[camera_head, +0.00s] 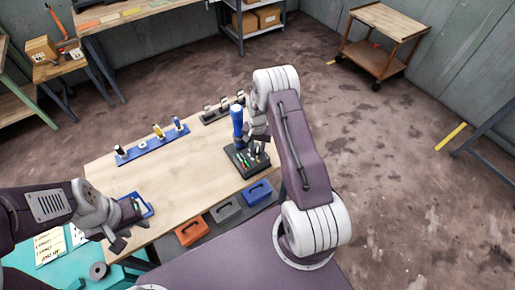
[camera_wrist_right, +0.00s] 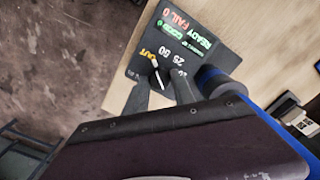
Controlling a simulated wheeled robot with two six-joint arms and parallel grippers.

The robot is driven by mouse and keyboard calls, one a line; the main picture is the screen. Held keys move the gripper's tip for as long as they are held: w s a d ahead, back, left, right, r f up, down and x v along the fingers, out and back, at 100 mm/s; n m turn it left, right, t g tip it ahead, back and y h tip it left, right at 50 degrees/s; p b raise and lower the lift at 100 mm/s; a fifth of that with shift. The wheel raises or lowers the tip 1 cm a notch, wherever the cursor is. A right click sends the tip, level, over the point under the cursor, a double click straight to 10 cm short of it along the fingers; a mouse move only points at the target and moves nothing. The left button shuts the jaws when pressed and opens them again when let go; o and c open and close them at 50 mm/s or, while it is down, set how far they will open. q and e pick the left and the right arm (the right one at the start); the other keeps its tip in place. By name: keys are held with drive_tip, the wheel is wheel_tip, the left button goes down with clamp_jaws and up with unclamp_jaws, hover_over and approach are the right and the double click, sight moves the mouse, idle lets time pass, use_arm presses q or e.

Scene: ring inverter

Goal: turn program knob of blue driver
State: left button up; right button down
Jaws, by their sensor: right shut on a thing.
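The blue driver (camera_head: 237,118) stands upright at the black panel (camera_head: 236,163) on the right part of the wooden table. In the right wrist view the panel (camera_wrist_right: 205,25) carries lit text reading READY, FAIL and 0, with printed numbers beside a dark knob with a white pointer (camera_wrist_right: 155,76). My right gripper (camera_wrist_right: 160,88) has its fingers on either side of this knob and is shut on it. In the head view the arm partly hides this hand. My left gripper (camera_head: 128,232) is open beside a blue tray (camera_head: 148,209) at the table's left front.
A blue rack (camera_head: 150,146) with several small tools and a dark rack (camera_head: 218,113) stand at the back of the table (camera_head: 185,190). Orange, grey and blue bins (camera_head: 192,231) line the front edge. The table middle is clear. A wooden cart (camera_head: 382,25) stands far off.

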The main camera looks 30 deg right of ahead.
drive_tip(key=m+b, duration=0.1)
drive_tip(key=m, duration=0.2)
drive_tip(key=shift+m+b, duration=0.75)
drive_tip(key=shift+m, duration=0.75)
drive_tip(key=shift+r, duration=0.1)
drive_tip(key=c, duration=1.1)
unclamp_jaws()
drive_tip(key=shift+o, duration=0.2)
